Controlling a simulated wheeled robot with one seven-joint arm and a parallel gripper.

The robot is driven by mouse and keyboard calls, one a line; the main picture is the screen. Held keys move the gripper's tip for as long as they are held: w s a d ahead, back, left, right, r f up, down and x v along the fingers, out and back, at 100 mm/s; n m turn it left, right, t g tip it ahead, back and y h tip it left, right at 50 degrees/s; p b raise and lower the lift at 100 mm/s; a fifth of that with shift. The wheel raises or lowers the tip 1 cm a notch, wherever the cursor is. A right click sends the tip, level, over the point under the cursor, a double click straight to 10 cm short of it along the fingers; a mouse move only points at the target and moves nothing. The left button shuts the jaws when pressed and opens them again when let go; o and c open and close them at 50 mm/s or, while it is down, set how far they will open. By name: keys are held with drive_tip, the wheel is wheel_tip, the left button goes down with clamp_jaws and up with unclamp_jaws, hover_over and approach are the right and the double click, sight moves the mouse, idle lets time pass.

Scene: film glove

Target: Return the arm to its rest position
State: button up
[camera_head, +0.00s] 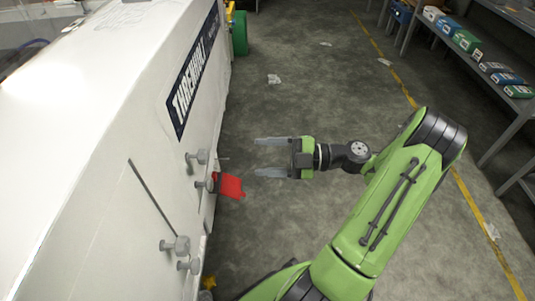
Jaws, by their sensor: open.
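My gripper (271,157) is at the end of my green arm, in the middle of the head view. Its two grey fingers are apart and point left toward the white machine (90,110). Nothing is between the fingers. A red flap-like piece (230,186) sticks out from the machine's side, just left of and below the fingertips in the picture, with a gap between them. My arm is bent, with its elbow at the right.
Several grey knobs (181,246) stick out of the machine's side. Shelves with boxes (467,41) stand at the upper right. Paper scraps (274,79) lie on the dark floor, which is largely clear beyond my gripper. A yellow line (400,85) crosses the floor.

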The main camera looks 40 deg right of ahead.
drive_tip(key=shift+a, duration=0.1)
idle(0.3)
drive_tip(key=s+a+m+g+h, duration=0.4)
drive_tip(key=a+m+g+h, duration=0.45)
drive_tip(key=a, duration=0.45)
drive_tip(key=s+r+m+t+h+p, duration=0.1)
drive_tip(key=s+r+m+t+h, duration=0.4)
drive_tip(key=s+r+m, duration=0.6)
wheel_tip(320, 180, up, 11)
drive_tip(key=w+m+g+h+p, duration=0.1)
drive_tip(key=m+p, duration=0.1)
drive_tip(key=p, duration=1.2)
drive_tip(key=shift+w+d+f, duration=0.15)
drive_tip(key=shift+d, duration=0.3)
drive_tip(key=shift+g, duration=0.25)
